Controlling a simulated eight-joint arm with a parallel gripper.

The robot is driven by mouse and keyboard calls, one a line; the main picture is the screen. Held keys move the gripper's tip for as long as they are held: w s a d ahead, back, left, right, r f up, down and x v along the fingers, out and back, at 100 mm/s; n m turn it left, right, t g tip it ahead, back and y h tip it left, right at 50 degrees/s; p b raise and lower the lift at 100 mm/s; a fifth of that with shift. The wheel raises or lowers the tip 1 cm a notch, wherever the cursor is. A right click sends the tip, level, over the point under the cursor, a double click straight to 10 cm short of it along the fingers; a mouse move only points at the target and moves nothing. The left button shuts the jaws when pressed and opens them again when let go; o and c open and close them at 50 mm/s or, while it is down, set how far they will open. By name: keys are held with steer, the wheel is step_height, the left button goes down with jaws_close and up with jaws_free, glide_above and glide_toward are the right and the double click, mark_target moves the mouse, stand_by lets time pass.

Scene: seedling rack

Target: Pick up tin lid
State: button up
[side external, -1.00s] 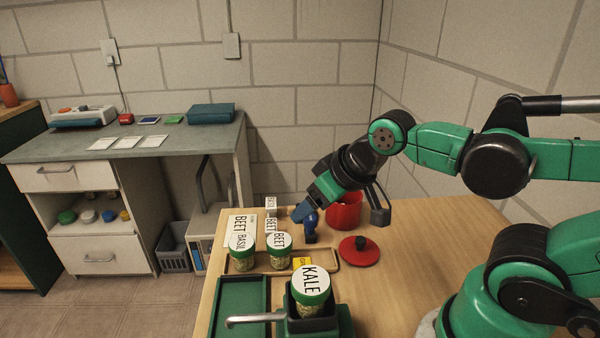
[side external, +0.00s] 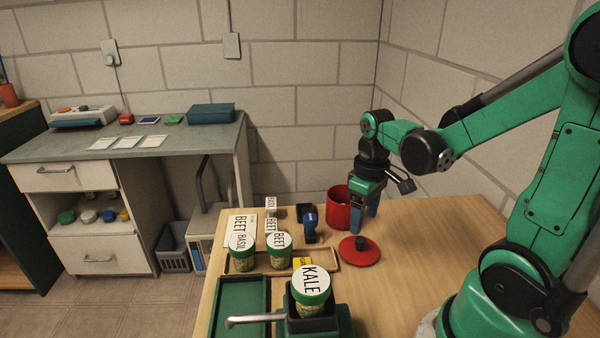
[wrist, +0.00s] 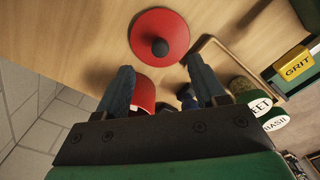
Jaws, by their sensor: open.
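The tin lid (side external: 368,253) is a red disc with a dark knob, lying flat on the wooden table. It also shows in the wrist view (wrist: 174,26), beyond my fingertips. My gripper (side external: 365,215) points down above the table, behind the lid in the side view and beside the red tin (side external: 340,207). Its blue fingers are apart with nothing between them in the wrist view (wrist: 162,75). The red tin is partly hidden by my gripper in both views.
A wooden tray (side external: 325,258) holds jars labelled BEET and BASIL (side external: 242,258). A KALE jar (side external: 308,300) stands in a dark holder at the front. A small blue object (side external: 310,222) stands left of the tin. The table right of the lid is clear.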

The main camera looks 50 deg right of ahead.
mark_target(361, 238)
steer(key=shift+f, duration=2.65)
jaws_close()
